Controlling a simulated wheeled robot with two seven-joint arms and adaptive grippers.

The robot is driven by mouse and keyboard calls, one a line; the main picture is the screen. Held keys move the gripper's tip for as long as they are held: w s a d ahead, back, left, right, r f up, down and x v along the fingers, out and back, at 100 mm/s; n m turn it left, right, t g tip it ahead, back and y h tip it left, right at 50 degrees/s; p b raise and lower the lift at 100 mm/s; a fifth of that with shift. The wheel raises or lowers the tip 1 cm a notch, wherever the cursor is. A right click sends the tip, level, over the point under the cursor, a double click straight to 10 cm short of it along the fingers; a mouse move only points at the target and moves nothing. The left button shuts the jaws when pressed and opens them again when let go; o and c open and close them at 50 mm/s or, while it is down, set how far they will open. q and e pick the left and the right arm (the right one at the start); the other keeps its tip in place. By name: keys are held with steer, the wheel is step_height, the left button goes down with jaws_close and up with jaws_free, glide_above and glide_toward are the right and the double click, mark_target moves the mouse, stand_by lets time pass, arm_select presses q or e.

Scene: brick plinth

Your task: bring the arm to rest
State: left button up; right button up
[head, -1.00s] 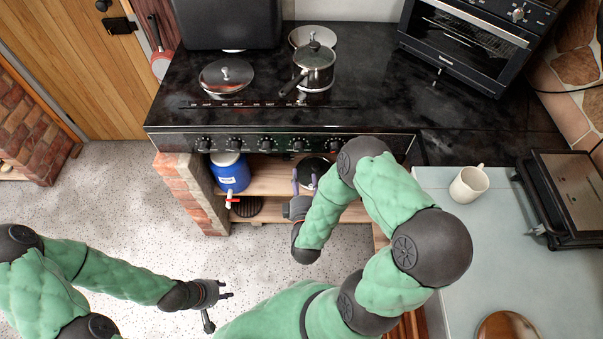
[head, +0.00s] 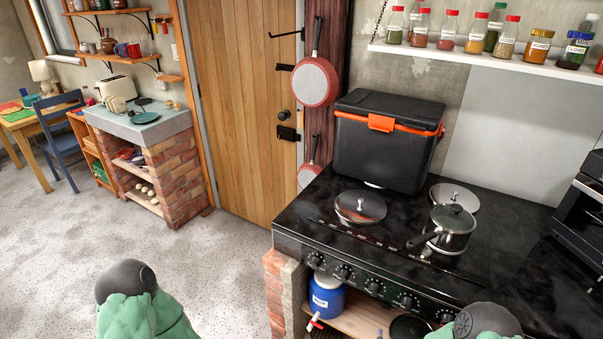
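My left arm (head: 140,305) shows at the bottom left of the head view as a green padded sleeve with a dark joint.
A black stove (head: 300,215) carries a lidded saucepan (head: 452,232), a round lid (head: 360,207) and a black cooler box (head: 385,150). A blue container (head: 326,297) sits on the shelf below. Speckled floor (head: 210,265) is clear left of the stove, before the wooden door (head: 245,110).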

steer(key=s+a+f+m+g+y, duration=0.4)
steer(key=s+a+f+g+y, duration=0.15)
steer(key=a+f, duration=0.25)
steer(key=s+a+f+m+g+y, duration=0.1)
steer(key=s+a+m+g+y, duration=0.1)
steer(key=s+a+g, duration=0.4)
steer(key=s+m, duration=0.1)
steer(key=s, duration=0.3)
steer(key=shift+f, duration=0.25)
steer(key=shift+s+y, duration=0.1)
steer(key=shift+y, duration=0.15)
